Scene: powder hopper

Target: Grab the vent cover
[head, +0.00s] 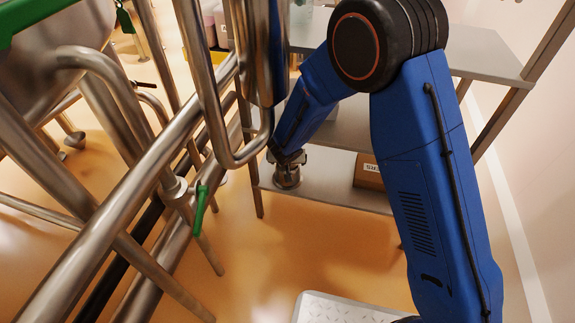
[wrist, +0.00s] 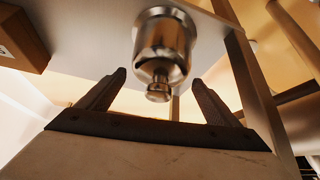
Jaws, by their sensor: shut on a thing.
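The vent cover (head: 287,177) is a shiny metal, rounded cylinder at the lower shelf, by its left front part. In the wrist view the vent cover (wrist: 164,42) shows its body and a narrow neck with a round knob between my fingers. In the head view my gripper (head: 287,157) is small and dark at the end of my blue arm, right at the cover. Whether the cover rests on the shelf cannot be told.
A brown box (head: 368,171) sits on the lower shelf (head: 325,188) to the right, and the box (wrist: 20,40) also shows in the wrist view. Steel pipes (head: 110,215) and a green-handled valve (head: 201,208) stand to the left. Shelf legs frame the space.

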